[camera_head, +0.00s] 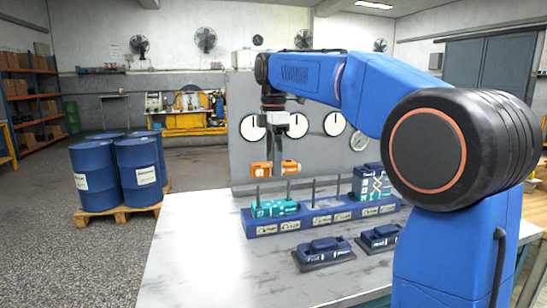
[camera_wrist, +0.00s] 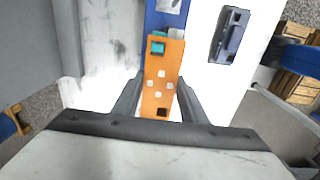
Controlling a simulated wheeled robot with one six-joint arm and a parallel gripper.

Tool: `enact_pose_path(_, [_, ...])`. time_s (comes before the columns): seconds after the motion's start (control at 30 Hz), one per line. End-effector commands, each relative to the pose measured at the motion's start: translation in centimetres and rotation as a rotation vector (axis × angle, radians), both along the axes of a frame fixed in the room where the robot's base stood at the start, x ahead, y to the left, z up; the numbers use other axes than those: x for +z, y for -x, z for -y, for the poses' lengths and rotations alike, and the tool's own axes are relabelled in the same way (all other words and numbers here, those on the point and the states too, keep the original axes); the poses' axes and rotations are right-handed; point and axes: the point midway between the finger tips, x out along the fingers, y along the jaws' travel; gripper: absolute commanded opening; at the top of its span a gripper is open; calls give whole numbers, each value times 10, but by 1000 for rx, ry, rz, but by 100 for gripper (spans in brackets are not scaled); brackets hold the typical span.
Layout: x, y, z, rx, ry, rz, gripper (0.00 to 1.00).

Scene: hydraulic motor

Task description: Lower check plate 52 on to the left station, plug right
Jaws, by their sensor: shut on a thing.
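An orange check plate (camera_head: 262,170) is held in my gripper (camera_head: 276,158), hanging above the left station, where teal blocks (camera_head: 275,208) sit on a long blue base (camera_head: 300,226). Thin upright rods rise at this station. A gap seems to remain between the plate and the teal blocks. In the wrist view the orange plate (camera_wrist: 162,80) lies lengthwise between the two dark fingers, with pale square marks, a dark square at its near end and a teal patch at its far end. Its number and plug side are too small to read.
A taller teal and dark blue stack (camera_head: 371,184) stands at the right station; bare rods stand between. Dark blue blocks on black pads (camera_head: 323,252) lie on the white table (camera_head: 200,260) in front. A grey panel with dials (camera_head: 250,127) stands behind. The table's left side is clear.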

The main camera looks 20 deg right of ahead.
Motion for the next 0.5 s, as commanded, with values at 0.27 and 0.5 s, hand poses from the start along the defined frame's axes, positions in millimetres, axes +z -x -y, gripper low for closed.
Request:
enact_pose_path(0.27, [-14,1,0,0,0,1,0])
enact_pose_path(0.5, [-27,0,0,0,0,1,0])
